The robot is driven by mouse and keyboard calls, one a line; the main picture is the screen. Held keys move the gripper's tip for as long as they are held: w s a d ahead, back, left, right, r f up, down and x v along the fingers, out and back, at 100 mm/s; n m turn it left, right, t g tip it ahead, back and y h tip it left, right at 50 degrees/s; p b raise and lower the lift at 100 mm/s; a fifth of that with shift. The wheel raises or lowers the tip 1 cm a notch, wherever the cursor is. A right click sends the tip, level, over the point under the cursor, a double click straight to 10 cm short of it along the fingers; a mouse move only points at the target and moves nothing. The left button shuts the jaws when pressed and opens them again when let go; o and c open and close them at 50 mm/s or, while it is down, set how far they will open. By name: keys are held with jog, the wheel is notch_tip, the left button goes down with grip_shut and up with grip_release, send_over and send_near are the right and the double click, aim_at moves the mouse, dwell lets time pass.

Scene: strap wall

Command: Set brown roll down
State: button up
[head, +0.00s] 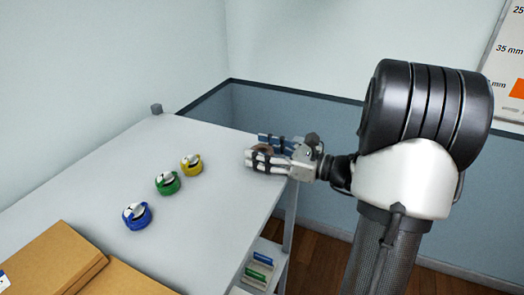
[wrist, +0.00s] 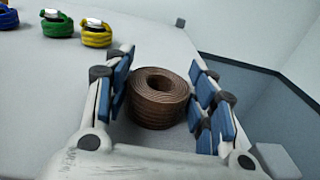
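The brown roll (wrist: 158,100) is a coiled strap with a round hole in its middle. In the wrist view it sits upright between the blue-padded fingers of my gripper (wrist: 160,75), with a pad against it on each side. In the head view my gripper (head: 268,149) is low over the right edge of the grey table (head: 110,170). Its fingers hide most of the roll there; a little brown (head: 265,149) shows between them. I cannot tell whether the roll's underside touches the table.
Yellow (head: 191,164), green (head: 167,183) and blue (head: 136,215) rolls stand in a row on the table, left of my gripper. Cardboard boxes (head: 55,255) lie at the front left. A small grey post (head: 156,108) stands at the far corner. Table between rolls and gripper is clear.

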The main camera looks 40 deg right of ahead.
jog(key=o, duration=0.3)
jog(key=shift+r, duration=0.25)
jog(key=p+v, duration=0.3)
jog(key=v, duration=0.9)
jog(key=shift+f, duration=0.1)
